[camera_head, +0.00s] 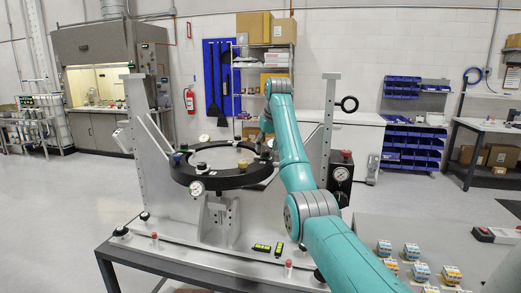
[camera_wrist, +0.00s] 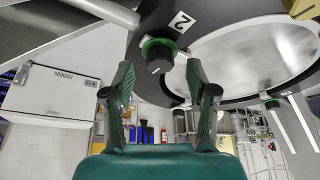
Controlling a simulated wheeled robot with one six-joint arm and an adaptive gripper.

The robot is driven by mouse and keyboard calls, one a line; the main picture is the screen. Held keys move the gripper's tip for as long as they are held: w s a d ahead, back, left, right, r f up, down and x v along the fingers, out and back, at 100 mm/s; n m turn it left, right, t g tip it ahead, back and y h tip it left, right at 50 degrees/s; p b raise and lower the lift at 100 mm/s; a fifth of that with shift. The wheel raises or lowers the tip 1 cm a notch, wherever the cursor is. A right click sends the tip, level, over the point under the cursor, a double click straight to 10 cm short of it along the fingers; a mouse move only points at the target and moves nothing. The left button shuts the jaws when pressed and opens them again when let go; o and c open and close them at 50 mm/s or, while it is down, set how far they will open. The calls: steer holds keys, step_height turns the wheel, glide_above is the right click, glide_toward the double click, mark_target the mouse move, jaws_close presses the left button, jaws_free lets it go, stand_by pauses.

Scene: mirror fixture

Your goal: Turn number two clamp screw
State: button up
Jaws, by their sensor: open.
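In the wrist view the number two clamp screw (camera_wrist: 158,54) is a dark knob with a green collar, beside a white label marked 2 (camera_wrist: 181,21). My gripper (camera_wrist: 160,72) is open, with a fingertip on either side of the knob and visible gaps on both sides. I cannot tell how deep the knob sits between the fingers. The knob is mounted on the black ring (camera_wrist: 219,88) around the round mirror (camera_wrist: 250,60). In the head view the black ring (camera_head: 226,182) sits on the grey fixture; my arm hides the gripper and part of the ring's right side.
Grey uprights (camera_head: 328,125) stand on both sides of the ring. A dial gauge (camera_head: 196,188) hangs at its front and a gauge box (camera_head: 341,175) stands at its right. Blue-and-white blocks (camera_head: 411,252) sit on the right bench.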

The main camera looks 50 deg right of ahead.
steer(key=shift+x, duration=0.8)
steer(key=shift+c, duration=0.2)
jaws_close()
steer(key=shift+n, duration=0.4)
steer(key=n+y, duration=0.1)
steer(key=n, duration=0.3)
steer(key=shift+d+y, duration=0.15)
steer(key=shift+y, duration=0.25)
steer(key=n+y, duration=0.2)
steer(key=n, duration=0.3)
steer(key=shift+d+n, duration=0.15)
steer(key=shift+n, duration=0.15)
